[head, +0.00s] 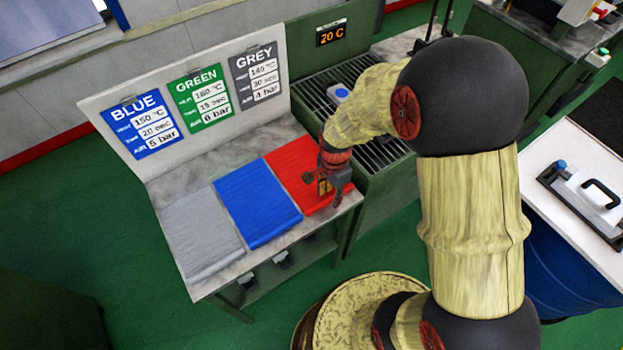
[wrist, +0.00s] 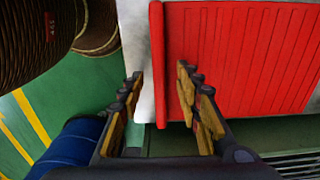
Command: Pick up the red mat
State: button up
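The red mat (head: 286,163) lies flat at the right end of the table, beside the blue mat (head: 254,203). My gripper (head: 325,188) is at the red mat's front right part and hides some of it. In the wrist view, the fingers of my gripper (wrist: 160,88) are apart. A narrow lip along the edge of the red mat (wrist: 240,55) lies between them in the picture. The right finger overlaps the mat's surface. I cannot tell whether either finger touches the mat.
A grey mat (head: 200,235) lies at the table's left end. A board (head: 185,95) with blue, green and grey cards stands behind the mats. A green cabinet with a slatted top (head: 375,150) adjoins the table's right side. Green floor is open in front.

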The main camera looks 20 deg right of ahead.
jog(key=shift+f, duration=0.5)
jog(key=shift+c, duration=0.9)
grip_shut()
jog(key=shift+r, duration=0.1)
